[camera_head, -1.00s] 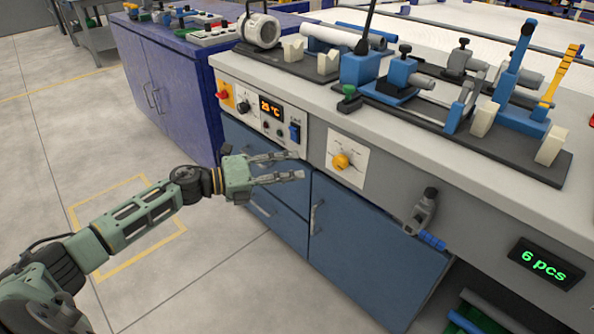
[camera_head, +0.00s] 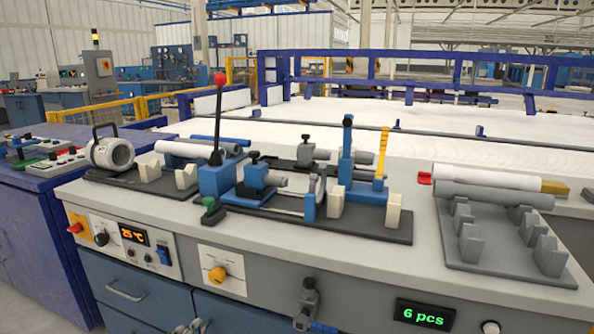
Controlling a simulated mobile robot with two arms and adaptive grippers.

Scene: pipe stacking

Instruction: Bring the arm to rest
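Neither of my arms nor grippers shows in the head view now. The long workbench (camera_head: 420,268) fills the front. On it stands a blue clamping fixture (camera_head: 216,178) with a red-knobbed lever. At the right, a grey pipe (camera_head: 490,194) lies across a grey rack with several V-shaped supports (camera_head: 470,242). Another pale grey pipe (camera_head: 480,174) lies just behind it, beside a red end piece.
The front panel has a yellow knob (camera_head: 217,273) and a green "6 pcs" display (camera_head: 424,314). A purple cabinet (camera_head: 40,215) adjoins at left.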

